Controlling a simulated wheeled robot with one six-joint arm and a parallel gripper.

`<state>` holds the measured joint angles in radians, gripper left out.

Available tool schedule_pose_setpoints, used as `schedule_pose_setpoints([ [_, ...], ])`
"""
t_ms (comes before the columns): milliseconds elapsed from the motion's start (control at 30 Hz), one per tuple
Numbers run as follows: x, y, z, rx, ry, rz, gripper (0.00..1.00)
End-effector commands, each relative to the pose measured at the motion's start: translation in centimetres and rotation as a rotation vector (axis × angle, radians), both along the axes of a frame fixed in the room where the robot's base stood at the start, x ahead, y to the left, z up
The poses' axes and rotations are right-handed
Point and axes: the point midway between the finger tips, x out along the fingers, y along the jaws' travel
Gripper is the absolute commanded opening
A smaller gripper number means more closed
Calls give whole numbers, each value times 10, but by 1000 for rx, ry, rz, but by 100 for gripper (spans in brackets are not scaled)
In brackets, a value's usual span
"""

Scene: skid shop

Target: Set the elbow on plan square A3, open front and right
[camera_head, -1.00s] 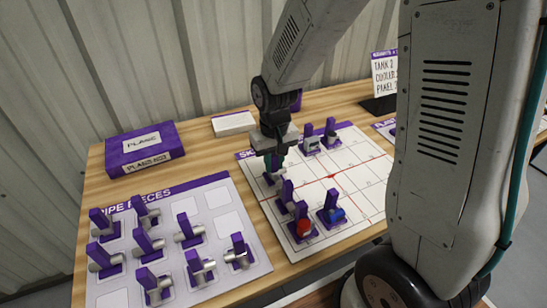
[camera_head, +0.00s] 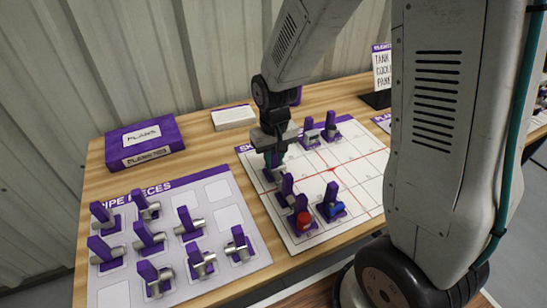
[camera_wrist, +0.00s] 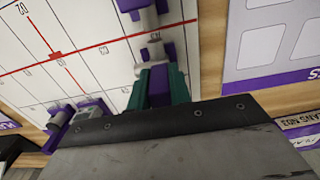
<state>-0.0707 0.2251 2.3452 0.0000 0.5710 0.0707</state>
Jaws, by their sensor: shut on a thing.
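The elbow, a grey pipe piece (camera_wrist: 148,68) with a purple handle, is in my gripper (camera_wrist: 159,86). The green-tipped fingers are shut on the purple handle, seen between them in the wrist view. In the head view my gripper (camera_head: 274,158) points down at the left side of the white plan sheet (camera_head: 352,165). The elbow's base is low at the sheet, in a square near its left edge; whether it touches is hard to tell. The fingers hide part of the elbow, and its open ends are not clear.
On the plan stand a red-capped piece (camera_head: 303,224), a blue one (camera_head: 334,208), a purple-handled piece (camera_head: 287,187) close in front of the elbow, and two grey pieces at the back. The pipe pieces board (camera_head: 229,215) holds several pieces. A purple box (camera_head: 145,141) stands behind.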

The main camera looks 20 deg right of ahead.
Motion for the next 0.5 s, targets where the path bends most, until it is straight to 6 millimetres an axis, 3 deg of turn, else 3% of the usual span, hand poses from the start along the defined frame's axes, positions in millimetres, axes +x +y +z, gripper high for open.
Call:
schedule_pose_setpoints([
  [500, 0, 0, -8, 0, 1, 0, 0],
])
